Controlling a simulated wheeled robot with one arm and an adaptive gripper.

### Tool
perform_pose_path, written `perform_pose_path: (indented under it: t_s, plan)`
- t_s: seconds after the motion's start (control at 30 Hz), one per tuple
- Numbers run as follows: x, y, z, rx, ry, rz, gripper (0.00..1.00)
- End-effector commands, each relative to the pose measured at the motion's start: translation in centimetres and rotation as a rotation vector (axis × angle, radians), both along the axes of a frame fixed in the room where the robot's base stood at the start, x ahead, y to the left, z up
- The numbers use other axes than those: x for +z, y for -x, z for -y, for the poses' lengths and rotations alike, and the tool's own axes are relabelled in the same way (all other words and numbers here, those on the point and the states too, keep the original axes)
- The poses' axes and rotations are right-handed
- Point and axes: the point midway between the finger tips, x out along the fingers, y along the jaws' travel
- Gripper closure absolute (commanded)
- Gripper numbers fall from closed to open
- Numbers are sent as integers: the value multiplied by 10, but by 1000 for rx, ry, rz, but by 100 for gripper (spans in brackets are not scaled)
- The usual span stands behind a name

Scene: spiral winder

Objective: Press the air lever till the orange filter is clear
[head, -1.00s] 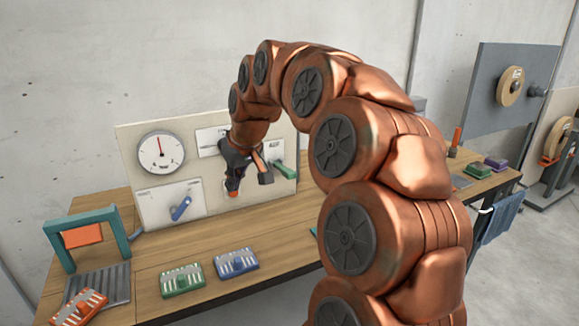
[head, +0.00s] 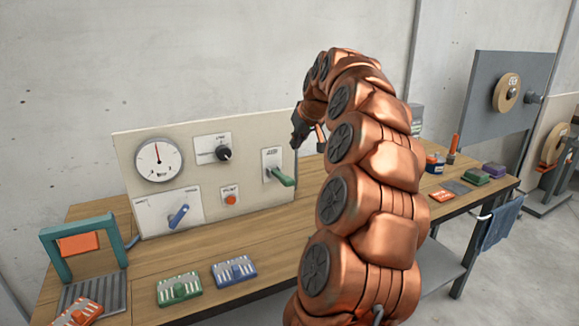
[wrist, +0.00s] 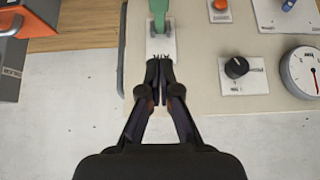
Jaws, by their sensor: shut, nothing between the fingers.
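The air lever is a green handle (head: 281,177) on a white plate at the panel's right side. In the wrist view the green lever (wrist: 160,10) shows at the top, above its upside-down AIR label. My gripper (wrist: 160,66) is shut and empty, its tips just short of the label and apart from the lever. In the head view my gripper (head: 297,140) is at the panel's upper right edge, above the lever. An orange striped cassette (head: 80,312), which looks like the orange filter, lies at the table's front left; whether it is clear cannot be told.
The panel (head: 240,205) also carries a gauge (head: 158,160), a black knob (head: 223,154), a red button (head: 231,199) and a blue lever (head: 179,217). A teal frame (head: 50,255) holds an orange block (head: 78,243). Green (head: 179,289) and blue (head: 234,271) cassettes lie on the table (head: 150,262).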

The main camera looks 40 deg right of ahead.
Motion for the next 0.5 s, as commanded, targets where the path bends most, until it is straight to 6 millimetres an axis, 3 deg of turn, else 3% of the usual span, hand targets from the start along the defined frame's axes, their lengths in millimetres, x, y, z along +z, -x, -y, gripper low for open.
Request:
perform_pose_path:
  t_s: [0.17, 0.5]
  plan:
    - [-12, -9, 3, 1, -1, -2, 100]
    - [-59, -42, 14, 0, -3, -3, 100]
